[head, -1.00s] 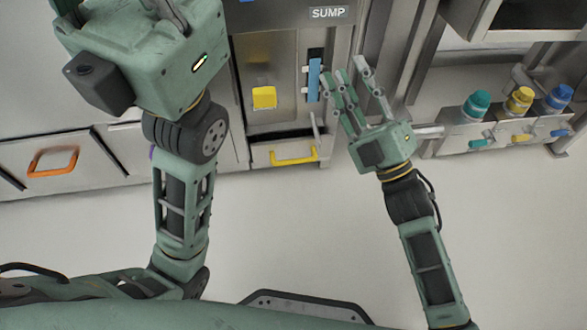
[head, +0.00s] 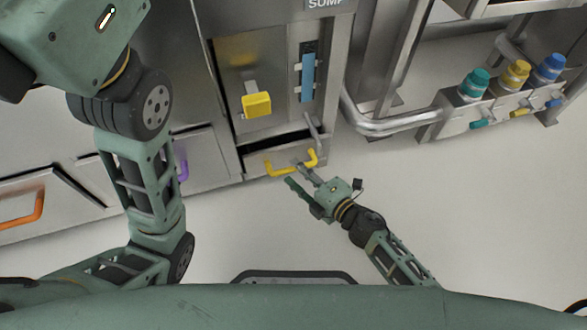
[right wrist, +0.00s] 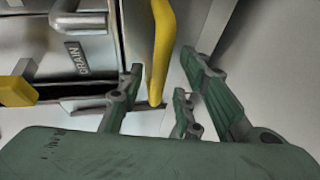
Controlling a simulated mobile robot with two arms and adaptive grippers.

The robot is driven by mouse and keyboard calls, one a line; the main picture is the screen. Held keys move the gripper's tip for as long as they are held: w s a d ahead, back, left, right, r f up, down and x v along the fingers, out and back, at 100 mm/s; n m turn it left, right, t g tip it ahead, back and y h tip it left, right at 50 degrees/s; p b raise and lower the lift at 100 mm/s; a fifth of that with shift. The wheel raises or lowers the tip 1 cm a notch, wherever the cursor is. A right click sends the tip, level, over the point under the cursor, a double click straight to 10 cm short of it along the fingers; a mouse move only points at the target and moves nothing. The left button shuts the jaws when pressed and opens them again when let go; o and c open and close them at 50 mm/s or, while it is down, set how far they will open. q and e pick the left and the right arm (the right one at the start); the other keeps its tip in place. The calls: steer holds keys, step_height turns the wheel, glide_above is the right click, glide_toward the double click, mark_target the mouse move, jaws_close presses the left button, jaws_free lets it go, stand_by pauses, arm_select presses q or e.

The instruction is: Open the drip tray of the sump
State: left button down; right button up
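The sump unit (head: 270,60) stands at the top centre of the head view. Its drip tray (head: 256,166) is at the bottom, with a yellow U-shaped handle (head: 290,164) on the front and a dark gap above. My right gripper (head: 297,177) is at the handle's right part. In the right wrist view the yellow handle (right wrist: 161,50) runs between my spread fingers, one finger to its left and two to its right. They look open, not closed on it. My left arm is at the upper left of the head view; its fingers are out of frame.
A yellow knob (head: 256,105) and a blue handle (head: 307,78) are on the sump's front. A curved metal pipe (head: 385,127) and a valve block with coloured caps (head: 490,110) are at the right. An orange-handled drawer (head: 22,205) is at the left. The floor in front is clear.

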steer(key=shift+b+x, duration=0.3)
steer(key=shift+x, duration=0.9)
jaws_close()
